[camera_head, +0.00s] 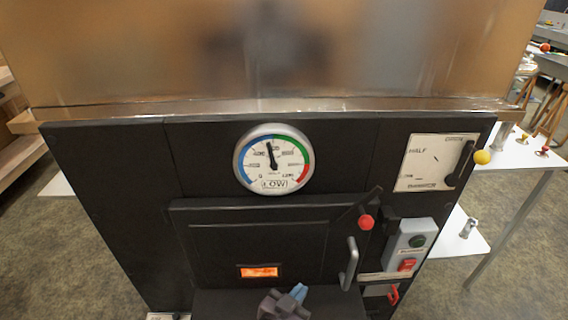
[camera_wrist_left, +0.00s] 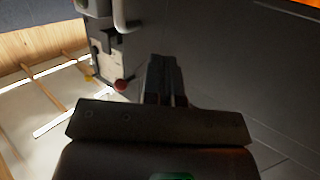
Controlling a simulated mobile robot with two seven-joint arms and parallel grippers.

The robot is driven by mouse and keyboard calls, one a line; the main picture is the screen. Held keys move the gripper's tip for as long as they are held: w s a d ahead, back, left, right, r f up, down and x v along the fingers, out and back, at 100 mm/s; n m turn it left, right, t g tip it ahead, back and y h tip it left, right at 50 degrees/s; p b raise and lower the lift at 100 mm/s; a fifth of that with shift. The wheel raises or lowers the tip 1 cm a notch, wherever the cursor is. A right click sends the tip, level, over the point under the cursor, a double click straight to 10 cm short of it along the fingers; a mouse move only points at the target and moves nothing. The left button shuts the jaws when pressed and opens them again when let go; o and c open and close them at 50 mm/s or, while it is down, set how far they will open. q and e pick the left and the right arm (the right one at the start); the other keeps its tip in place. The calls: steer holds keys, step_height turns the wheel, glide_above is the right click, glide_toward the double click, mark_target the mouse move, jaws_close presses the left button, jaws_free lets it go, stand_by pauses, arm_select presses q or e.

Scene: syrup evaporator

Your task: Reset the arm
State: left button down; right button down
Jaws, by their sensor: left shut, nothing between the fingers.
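My left gripper (camera_head: 297,293) shows at the bottom middle of the head view, in front of the black evaporator's lower front. In the left wrist view its two dark fingers (camera_wrist_left: 165,82) are together with nothing between them. The evaporator's fire door (camera_head: 262,236), with a small orange glowing window (camera_head: 259,272), is behind and above the gripper. The door looks closed. Its grey handle (camera_head: 349,263) is to the right of the gripper and apart from it. My right gripper is in neither view.
A round gauge (camera_head: 273,160) sits above the door. A white side table (camera_head: 520,170) stands further right.

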arm_select(q)
steer(key=s+a+f+n+g+y, duration=0.1)
steer(key=s+a+f+n+y, duration=0.25)
steer(key=a, duration=1.05)
steer(key=s+a+r+n+y, duration=0.15)
steer(key=s+a+y, duration=0.4)
steer(key=a, duration=0.85)
steer(key=s+a+f+n+g, duration=0.1)
steer(key=s+a+f, duration=0.1)
steer(key=s, duration=0.5)
steer(key=shift+a+f, duration=0.35)
steer(key=shift+f, duration=0.5)
steer(key=shift+s, duration=0.1)
